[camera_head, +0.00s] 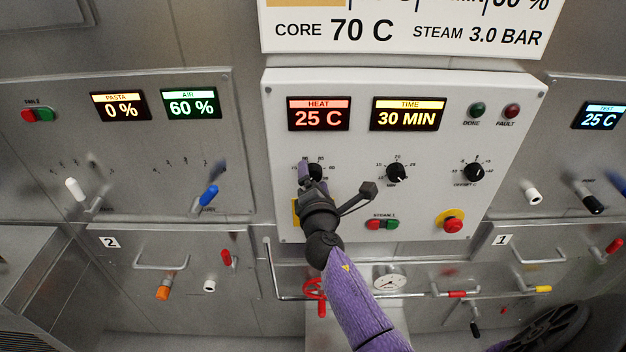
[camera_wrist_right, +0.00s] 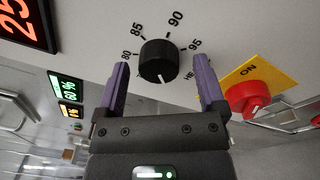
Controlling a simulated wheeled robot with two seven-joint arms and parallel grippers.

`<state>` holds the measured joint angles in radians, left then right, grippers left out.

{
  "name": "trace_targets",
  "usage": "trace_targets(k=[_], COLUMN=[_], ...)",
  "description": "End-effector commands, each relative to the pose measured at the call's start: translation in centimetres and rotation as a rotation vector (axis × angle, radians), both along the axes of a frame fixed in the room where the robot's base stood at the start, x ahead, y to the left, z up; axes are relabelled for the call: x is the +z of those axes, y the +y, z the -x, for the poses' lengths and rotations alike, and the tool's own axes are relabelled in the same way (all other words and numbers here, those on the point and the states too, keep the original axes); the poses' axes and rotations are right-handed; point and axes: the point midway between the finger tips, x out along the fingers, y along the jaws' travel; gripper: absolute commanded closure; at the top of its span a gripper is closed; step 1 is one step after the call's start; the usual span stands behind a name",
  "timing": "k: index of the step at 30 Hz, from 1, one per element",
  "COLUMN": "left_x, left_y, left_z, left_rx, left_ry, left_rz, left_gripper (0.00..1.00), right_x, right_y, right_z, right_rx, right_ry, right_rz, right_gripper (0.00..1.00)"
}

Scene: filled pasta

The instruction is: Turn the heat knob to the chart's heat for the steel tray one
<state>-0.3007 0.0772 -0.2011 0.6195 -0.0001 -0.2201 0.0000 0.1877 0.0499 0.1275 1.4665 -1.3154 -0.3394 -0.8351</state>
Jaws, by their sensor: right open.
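The black heat knob (camera_head: 316,171) is on the white panel below the red HEAT display (camera_head: 318,115), which reads 25 C. In the wrist view the knob (camera_wrist_right: 159,62) shows a scale with 80, 85, 90 and 95, and a white mark on its lower side, away from these numbers. My right gripper (camera_head: 313,184) is open, its purple fingers on either side of the knob; contact is not clear. It also shows in the wrist view (camera_wrist_right: 160,85). The chart (camera_head: 400,52) is cut off; CORE 70 C and STEAM 3.0 BAR show, but no steel tray entry. My left gripper is not in view.
A red knob on a yellow plate (camera_wrist_right: 262,80) is close to the right finger in the wrist view. The time knob (camera_head: 396,172), offset knob (camera_head: 474,172) and red emergency button (camera_head: 450,221) are to the right. Levers (camera_head: 75,188) stick out from the left panel.

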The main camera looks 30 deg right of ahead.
Motion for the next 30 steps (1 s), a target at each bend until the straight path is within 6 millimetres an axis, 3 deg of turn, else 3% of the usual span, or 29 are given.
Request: trace_targets(k=[7,20,30], left_x=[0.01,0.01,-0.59], left_y=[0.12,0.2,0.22], left_z=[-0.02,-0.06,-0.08], left_rx=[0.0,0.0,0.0], left_ry=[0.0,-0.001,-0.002], left_rz=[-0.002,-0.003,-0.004], left_gripper=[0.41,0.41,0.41], right_x=[0.03,-0.01,-0.21], right_y=[-0.06,-0.05,-0.01], right_z=[-0.11,-0.08,-0.08], right_rx=[0.0,0.0,0.001], right_ry=[0.0,0.001,-0.028], right_rz=[0.0,-0.002,-0.049], right_gripper=[0.11,1.0,1.0])
